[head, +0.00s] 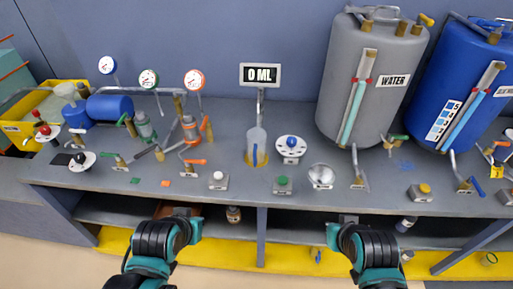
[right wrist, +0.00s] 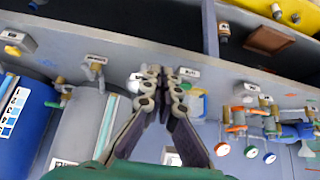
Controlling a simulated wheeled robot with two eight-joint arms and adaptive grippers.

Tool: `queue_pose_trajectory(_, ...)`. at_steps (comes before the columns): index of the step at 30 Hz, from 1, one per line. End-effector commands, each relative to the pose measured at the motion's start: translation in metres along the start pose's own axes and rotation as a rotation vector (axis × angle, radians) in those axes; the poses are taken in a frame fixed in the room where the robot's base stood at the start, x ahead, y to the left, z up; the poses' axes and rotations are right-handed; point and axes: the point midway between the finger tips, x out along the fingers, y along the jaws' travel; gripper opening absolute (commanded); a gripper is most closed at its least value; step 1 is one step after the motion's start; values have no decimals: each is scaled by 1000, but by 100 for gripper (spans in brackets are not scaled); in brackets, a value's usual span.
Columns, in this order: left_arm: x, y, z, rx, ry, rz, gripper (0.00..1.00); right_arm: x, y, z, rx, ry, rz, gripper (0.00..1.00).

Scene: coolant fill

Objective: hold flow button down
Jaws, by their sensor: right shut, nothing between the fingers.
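Three push buttons in small grey boxes stand along the bench front in the head view: a white one (head: 218,176), a green one (head: 283,182) and a yellow one (head: 425,188). Their labels are too small to read, so I cannot tell which is the flow button. The yellow one also shows in the right wrist view (right wrist: 14,48). My right gripper (right wrist: 160,74) is shut and empty; in the head view (head: 348,218) it is below the bench's front edge, apart from every button. My left gripper (head: 180,212) is near the front edge at left, its fingers unclear.
A display (head: 260,75) reads 0 ML above a clear cylinder (head: 256,146). A grey WATER tank (head: 335,75) and a blue tank (head: 430,95) stand at right. Valves and gauges (head: 149,78) crowd the left. A lower shelf (head: 290,228) holds small bottles.

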Motion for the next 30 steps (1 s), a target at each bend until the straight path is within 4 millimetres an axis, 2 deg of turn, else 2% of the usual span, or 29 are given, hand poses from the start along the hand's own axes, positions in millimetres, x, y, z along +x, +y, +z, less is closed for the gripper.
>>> queue_pose_trajectory(7, 0, 0, 0, 0, 0, 0, 0, 0, 0, -1, 1, 0, -1, 0)
queue_pose_trajectory(11, -3, 0, -2, 0, 0, 0, 0, 0, -5, -12, 13, 1, -18, 0)
queue_pose_trajectory(14, -8, 0, -6, 0, 0, 0, 0, 3, -12, -32, 36, 4, -47, 0)
queue_pose_trajectory(20, -20, 0, -15, 0, 0, 0, 0, 20, -36, -88, 104, 9, -138, 0)
queue_pose_trajectory(24, -29, 0, -21, 0, 0, 0, 0, 40, -54, -124, 157, 12, -206, 0)
queue_pose_trajectory(30, -40, 0, -29, 0, 0, 0, 0, 77, -78, -166, 231, 13, -299, 0)
